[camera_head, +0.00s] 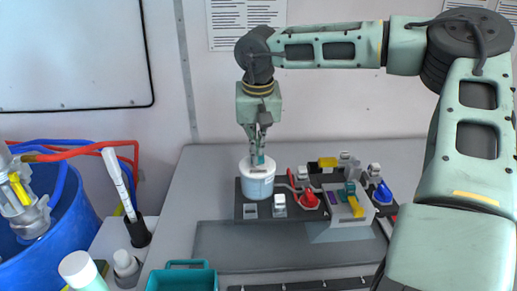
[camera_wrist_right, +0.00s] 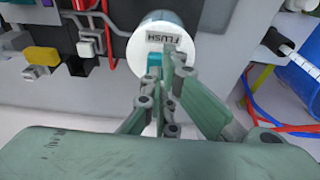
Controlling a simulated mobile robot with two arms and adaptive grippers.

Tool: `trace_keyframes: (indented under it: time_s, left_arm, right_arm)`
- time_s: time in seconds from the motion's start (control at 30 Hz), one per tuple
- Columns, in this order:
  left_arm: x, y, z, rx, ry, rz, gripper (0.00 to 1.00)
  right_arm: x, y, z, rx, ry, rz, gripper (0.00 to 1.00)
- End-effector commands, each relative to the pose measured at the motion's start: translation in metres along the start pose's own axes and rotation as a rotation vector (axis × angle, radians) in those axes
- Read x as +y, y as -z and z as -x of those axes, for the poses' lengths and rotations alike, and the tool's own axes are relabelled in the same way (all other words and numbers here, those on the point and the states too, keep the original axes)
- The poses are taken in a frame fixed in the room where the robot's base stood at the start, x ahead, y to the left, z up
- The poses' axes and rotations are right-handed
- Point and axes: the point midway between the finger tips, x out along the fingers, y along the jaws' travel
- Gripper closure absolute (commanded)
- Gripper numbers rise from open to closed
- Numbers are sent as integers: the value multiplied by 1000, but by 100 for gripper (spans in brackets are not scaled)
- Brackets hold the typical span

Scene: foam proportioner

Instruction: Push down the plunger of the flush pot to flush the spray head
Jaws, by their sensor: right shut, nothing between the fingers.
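The flush pot (camera_head: 258,184) is a white-lidded tub with a pale blue body, standing upright at the back left of a dark panel. In the right wrist view its round lid (camera_wrist_right: 180,25) carries a FLUSH label. My right gripper (camera_head: 259,151) points down over the lid, fingers shut and empty. Its fingertips (camera_wrist_right: 172,56) overlap the lid in the wrist view, beside a small teal part (camera_wrist_right: 154,61). I cannot tell whether that part is the plunger, or whether the fingers touch it. I cannot make out the spray head.
Right of the pot, the panel holds a red knob (camera_head: 308,201), a blue knob (camera_head: 383,193) and a yellow lever (camera_head: 355,206). A blue drum (camera_head: 70,222) with red hoses stands left. A teal bin (camera_head: 182,279) is at the front. The grey bench left of the pot is clear.

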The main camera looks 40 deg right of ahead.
Motion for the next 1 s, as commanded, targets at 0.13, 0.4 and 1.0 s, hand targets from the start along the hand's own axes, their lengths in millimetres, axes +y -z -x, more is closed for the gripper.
trace_keyframes:
  time_s: [0.13, 0.4, 1.0]
  left_arm:
    - [0, 1, 13, 0, 0, -1, 68]
    - [0, 3, 35, 0, 0, -1, 68]
    - [-1, 6, 63, 0, 0, -1, 68]
  right_arm:
    - [0, 2, 14, -2, -2, 0, 100]
    - [0, 8, 42, 0, -1, 0, 100]
    - [0, 16, 77, -1, -1, 0, 100]
